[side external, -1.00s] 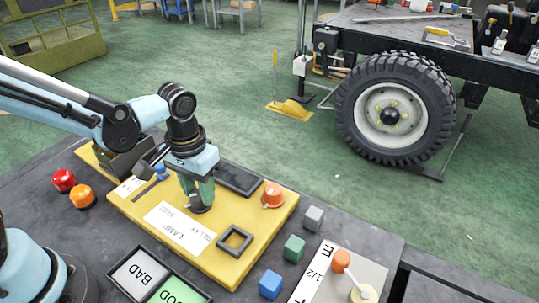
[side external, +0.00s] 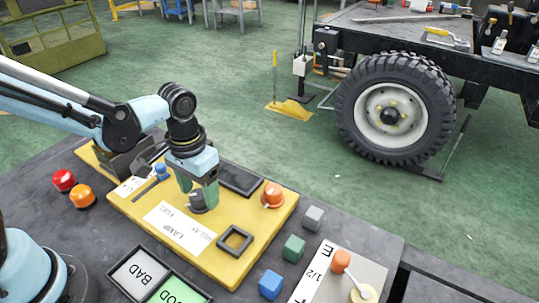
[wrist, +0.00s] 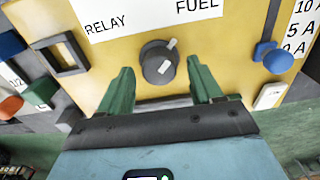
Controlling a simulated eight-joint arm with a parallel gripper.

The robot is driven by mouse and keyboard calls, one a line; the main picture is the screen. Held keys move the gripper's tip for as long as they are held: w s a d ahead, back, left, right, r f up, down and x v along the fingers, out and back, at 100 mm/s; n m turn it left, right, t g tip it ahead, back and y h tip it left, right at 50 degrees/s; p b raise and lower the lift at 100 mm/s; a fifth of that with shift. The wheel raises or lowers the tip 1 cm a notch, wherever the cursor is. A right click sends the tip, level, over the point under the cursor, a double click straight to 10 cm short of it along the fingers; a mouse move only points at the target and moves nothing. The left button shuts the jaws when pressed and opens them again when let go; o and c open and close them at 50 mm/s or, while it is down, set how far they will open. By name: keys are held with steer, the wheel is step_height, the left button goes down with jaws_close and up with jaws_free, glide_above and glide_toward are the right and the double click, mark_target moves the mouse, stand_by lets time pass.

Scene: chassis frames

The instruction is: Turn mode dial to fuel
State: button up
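The mode dial (wrist: 158,62) is a dark round knob on the yellow panel (side external: 272,228). Its white pointer marks slant toward the upper right in the wrist view, on the side of the word FUEL on the white label (wrist: 150,14). RELAY is printed to the left; any lettering beyond the top edge is cut off. My gripper (wrist: 159,68) is open, its green fingers on either side of the dial with visible gaps. In the side view my gripper (side external: 198,191) is just above the dial (side external: 198,207), which is partly hidden by a finger.
A blue slider knob (wrist: 278,61), a dark square frame (side external: 235,239) and an orange knob (side external: 272,195) sit on the panel around the dial. Red (side external: 64,180) and orange (side external: 82,196) buttons stand left. Small cubes (side external: 270,284) and a lever (side external: 341,261) stand right.

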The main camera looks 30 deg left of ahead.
mark_target(199, 193)
step_height(199, 193, up, 12)
stand_by(1.0)
steer(key=s+a+f+t, duration=0.1)
steer(key=a+f+t, duration=0.1)
steer(key=a+t, duration=0.5)
steer(key=shift+s+a+f, duration=0.35)
steer(key=shift+a, duration=0.15)
